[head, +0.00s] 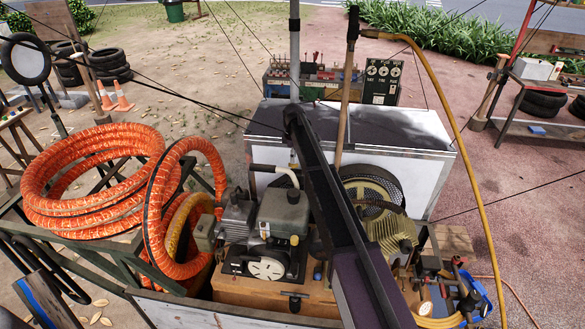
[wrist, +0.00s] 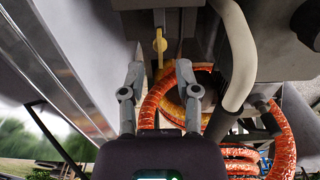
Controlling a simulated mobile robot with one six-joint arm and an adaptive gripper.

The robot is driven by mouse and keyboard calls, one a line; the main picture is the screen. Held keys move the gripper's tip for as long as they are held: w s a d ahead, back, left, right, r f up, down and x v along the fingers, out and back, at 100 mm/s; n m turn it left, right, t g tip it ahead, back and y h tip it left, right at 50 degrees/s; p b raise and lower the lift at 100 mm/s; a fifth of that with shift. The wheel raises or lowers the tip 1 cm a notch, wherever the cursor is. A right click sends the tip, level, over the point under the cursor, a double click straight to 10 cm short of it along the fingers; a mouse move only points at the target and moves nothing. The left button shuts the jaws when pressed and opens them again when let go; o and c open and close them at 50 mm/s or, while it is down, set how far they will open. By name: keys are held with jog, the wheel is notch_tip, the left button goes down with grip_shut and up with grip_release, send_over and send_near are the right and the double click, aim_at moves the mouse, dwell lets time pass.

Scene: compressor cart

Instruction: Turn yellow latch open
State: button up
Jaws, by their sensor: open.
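The yellow latch (wrist: 160,44) shows in the wrist view at the top centre. It is a small, narrow yellow lever against a grey housing (wrist: 183,18). My gripper (wrist: 160,78) is open, with its two grey fingers spread. The latch lies beyond the fingertips, roughly in line with the gap between them, and nothing is held. I see no contact between the fingers and the latch. I cannot make out the latch or my gripper in the head view.
A thick pale pipe (wrist: 236,50) runs close to the right of the fingers. Orange hose (wrist: 282,140) lies behind and below them; its coils (head: 90,180) show at left in the head view. A pale panel (wrist: 62,60) borders the left. The compressor (head: 283,213) stands mid-cart.

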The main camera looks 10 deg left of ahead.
jog(key=shift+f+b, duration=1.5)
jog(key=shift+f, duration=0.25)
